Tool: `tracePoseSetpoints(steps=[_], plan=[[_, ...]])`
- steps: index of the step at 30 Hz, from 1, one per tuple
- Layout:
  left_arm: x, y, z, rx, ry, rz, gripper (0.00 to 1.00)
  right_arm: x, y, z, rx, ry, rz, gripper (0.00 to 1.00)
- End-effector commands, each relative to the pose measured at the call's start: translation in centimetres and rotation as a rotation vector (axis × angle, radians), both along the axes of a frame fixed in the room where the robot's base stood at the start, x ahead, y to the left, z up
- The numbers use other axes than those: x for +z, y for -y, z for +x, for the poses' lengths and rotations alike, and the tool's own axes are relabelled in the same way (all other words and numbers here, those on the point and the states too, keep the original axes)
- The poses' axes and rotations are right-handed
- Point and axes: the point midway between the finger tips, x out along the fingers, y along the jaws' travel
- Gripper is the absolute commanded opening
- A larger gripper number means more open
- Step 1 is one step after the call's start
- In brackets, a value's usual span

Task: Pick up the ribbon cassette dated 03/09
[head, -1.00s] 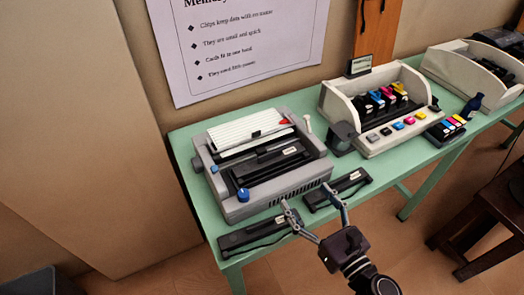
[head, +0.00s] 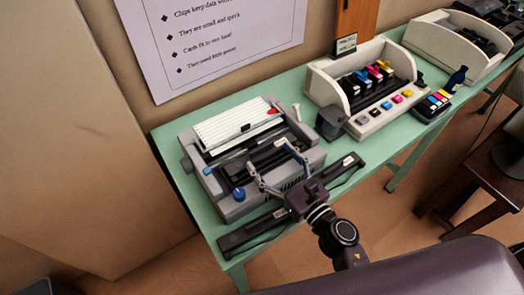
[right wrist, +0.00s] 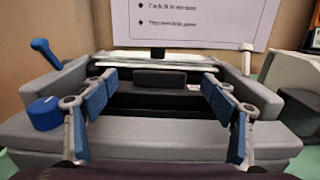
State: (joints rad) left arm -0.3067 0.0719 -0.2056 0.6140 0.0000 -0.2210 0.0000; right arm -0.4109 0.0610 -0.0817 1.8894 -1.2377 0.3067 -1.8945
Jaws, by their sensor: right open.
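A grey dot-matrix printer (head: 293,178) stands on the green table, with a black ribbon cassette (head: 268,159) in its open top. A second black cassette (head: 243,236) lies at the printer's front left, and a third (head: 345,170) at its front right. Their dates are too small to read. My right gripper (head: 268,155) is open and empty over the printer. In the right wrist view its spread fingers (right wrist: 160,79) stand on either side of the dark cassette (right wrist: 150,101) in the printer; contact cannot be told. My left gripper is not in view.
The printer has a blue knob (head: 238,194) at its front left. A dark stool (head: 478,180) is on the floor.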

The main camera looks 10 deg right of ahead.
Motion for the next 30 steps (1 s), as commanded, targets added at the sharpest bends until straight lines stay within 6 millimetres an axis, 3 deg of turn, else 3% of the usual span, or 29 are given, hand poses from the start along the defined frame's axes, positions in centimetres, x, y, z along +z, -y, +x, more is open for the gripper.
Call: tracePoseSetpoints(steps=[4,13,26,30], plan=[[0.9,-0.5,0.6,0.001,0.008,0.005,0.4,0.2,-0.7,1.6,0.0,0.001,0.0,0.78],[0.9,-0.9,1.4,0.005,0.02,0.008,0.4,0.0,-0.8,2.0,0.0,-0.001,0.0,0.78],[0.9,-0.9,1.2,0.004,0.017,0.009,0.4,0.0,-0.8,2.0,0.0,-0.001,0.0,0.31],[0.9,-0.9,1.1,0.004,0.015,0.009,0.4,0.0,-0.8,2.0,0.001,0.0,0.0,0.31]])
